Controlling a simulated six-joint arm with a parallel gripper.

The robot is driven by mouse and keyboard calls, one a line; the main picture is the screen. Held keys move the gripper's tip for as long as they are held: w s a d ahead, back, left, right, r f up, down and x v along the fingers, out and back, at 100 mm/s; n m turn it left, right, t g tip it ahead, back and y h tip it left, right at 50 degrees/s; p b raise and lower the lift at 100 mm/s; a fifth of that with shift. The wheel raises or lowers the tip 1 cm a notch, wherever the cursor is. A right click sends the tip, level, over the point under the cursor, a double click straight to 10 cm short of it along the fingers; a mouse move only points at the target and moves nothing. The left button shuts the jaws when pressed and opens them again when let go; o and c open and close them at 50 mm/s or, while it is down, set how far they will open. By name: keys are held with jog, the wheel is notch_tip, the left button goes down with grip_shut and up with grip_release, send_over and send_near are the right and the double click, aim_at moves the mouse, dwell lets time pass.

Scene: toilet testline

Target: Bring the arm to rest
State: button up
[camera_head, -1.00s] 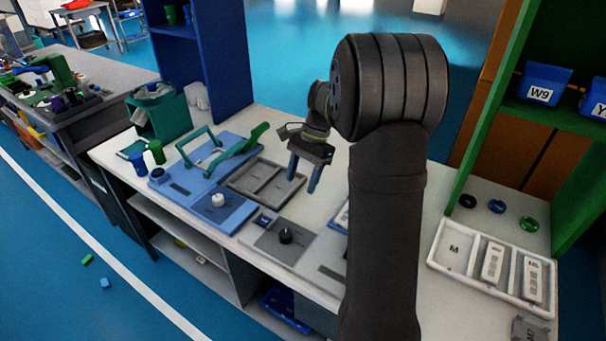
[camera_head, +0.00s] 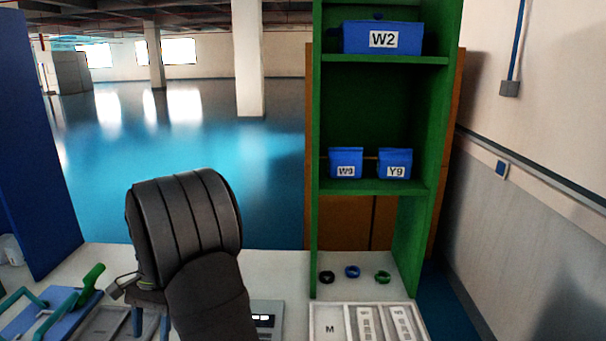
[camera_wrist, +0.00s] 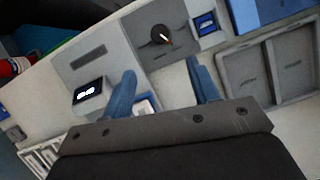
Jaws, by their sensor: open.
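My gripper shows in the wrist view (camera_wrist: 160,92) with its two blue fingers spread apart and nothing between them. It hangs above the white bench (camera_head: 285,262). In the head view my dark arm hides most of the gripper, and only part of it (camera_head: 150,322) shows at the lower left of the arm. Below the fingers in the wrist view lie a grey plate with a black knob (camera_wrist: 160,36) and a grey panel with a small display (camera_wrist: 88,92).
A grey two-compartment tray (camera_wrist: 268,65) lies right of the fingers. A green shelf (camera_head: 382,188) with blue bins (camera_head: 383,38) stands at the bench's right. Three rings (camera_head: 352,272) and a white tray marked M (camera_head: 330,306) lie there. A green-handled fixture (camera_head: 50,310) is at left.

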jog(key=x, duration=1.4)
jog(key=shift+w, duration=0.1)
jog(key=v, duration=1.8)
jog(key=x, duration=1.7)
jog(key=shift+s+f, duration=0.2)
jog(key=shift+f, duration=0.15)
jog(key=shift+f+n, duration=0.2)
jog(key=shift+n, duration=0.2)
jog(key=n+h, duration=0.1)
jog(key=n, duration=0.2)
jog(key=shift+a+n+h, duration=0.15)
jog(key=shift+n+h, duration=0.15)
jog(key=shift+h, duration=0.1)
jog(key=n+h, duration=0.1)
jog(key=n, duration=0.2)
jog(key=n+t+h, duration=0.1)
jog(key=n, duration=0.2)
jog(key=shift+s+a, duration=0.1)
jog(key=shift+a, duration=0.05)
jog(key=shift+r+n+t, duration=0.25)
jog(key=shift+n+t, duration=0.05)
jog(key=shift+n, duration=0.1)
jog(key=shift+v, duration=2)
